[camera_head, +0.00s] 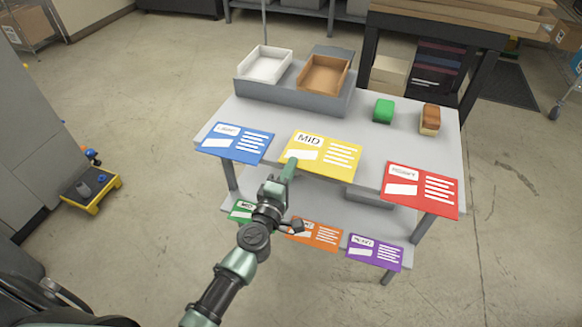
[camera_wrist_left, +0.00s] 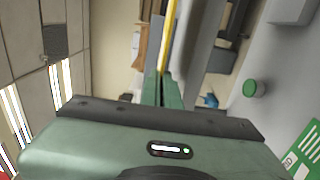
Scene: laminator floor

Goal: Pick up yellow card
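The yellow card (camera_head: 332,160) with a "MID" label is at the front edge of the table's top, between a blue card (camera_head: 236,142) and a red card (camera_head: 420,190). My left gripper (camera_head: 290,168) is at the yellow card's lower left edge, its fingers overlapping the card there. In the left wrist view the yellow card (camera_wrist_left: 169,35) shows edge-on as a thin strip running up from between the fingers (camera_wrist_left: 167,88). The fingers are close together on it. I cannot tell whether the card still touches the table. My right gripper is not in view.
The grey table (camera_head: 385,150) bears a green block (camera_head: 383,110), a brown block (camera_head: 430,119), a white tray (camera_head: 264,66) and a brown tray (camera_head: 323,75). Green, orange (camera_head: 316,234) and purple (camera_head: 374,252) cards are on the lower shelf. A yellow cart (camera_head: 91,193) stands left.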

